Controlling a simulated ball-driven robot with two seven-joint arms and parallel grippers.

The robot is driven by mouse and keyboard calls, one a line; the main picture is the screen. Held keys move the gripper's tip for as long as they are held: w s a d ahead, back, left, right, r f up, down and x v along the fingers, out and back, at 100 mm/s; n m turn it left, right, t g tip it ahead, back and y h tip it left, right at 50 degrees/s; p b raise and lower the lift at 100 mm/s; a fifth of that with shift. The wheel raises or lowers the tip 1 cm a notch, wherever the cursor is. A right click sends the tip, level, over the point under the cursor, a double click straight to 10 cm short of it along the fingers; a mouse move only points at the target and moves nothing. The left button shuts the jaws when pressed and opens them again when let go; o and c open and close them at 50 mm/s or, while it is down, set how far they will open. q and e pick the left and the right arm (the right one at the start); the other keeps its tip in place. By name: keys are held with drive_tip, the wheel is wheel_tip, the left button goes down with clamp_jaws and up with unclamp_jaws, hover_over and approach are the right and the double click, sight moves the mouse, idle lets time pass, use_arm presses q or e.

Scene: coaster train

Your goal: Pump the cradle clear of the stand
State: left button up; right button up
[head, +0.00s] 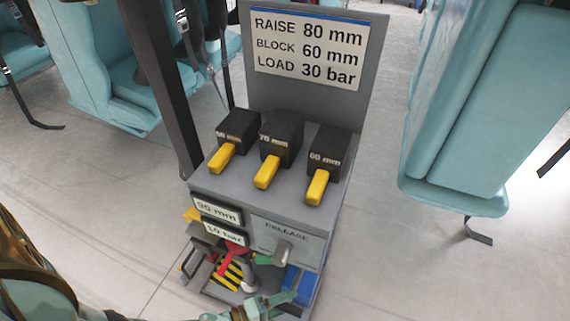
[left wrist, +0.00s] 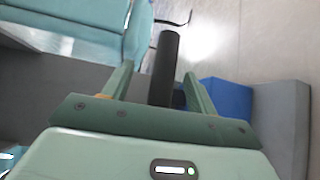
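The grey stand (head: 270,208) carries a sign (head: 318,48) reading RAISE 80 mm, BLOCK 60 mm, LOAD 30 bar. Its small plates seem to read 90 mm (head: 217,211) and 10 bar (head: 222,234). A panel marked RELEASE (head: 300,236) has a short lever (head: 283,251). My left gripper (head: 284,279) is low at the stand's front. In the left wrist view its fingers (left wrist: 158,80) stand apart, with a dark round bar (left wrist: 166,60) between them and gaps visible on both sides. I cannot identify the cradle. My right gripper is not in view.
Black blocks with yellow handles sit on the stand, marked 70 mm (head: 281,135), 60 mm (head: 328,152) and one blurred (head: 237,132). A blue block (head: 301,286) is beside the gripper. A tall dark post (head: 160,80) rises at left. Teal seats (head: 465,100) flank open floor.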

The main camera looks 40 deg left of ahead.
use_arm(q)
drive_tip(key=shift+s+d, duration=0.1)
drive_tip(key=shift+s, duration=0.05)
drive_tip(key=shift+s, duration=0.1)
drive_tip(key=p+v, duration=0.2)
drive_tip(key=v, duration=1.4)
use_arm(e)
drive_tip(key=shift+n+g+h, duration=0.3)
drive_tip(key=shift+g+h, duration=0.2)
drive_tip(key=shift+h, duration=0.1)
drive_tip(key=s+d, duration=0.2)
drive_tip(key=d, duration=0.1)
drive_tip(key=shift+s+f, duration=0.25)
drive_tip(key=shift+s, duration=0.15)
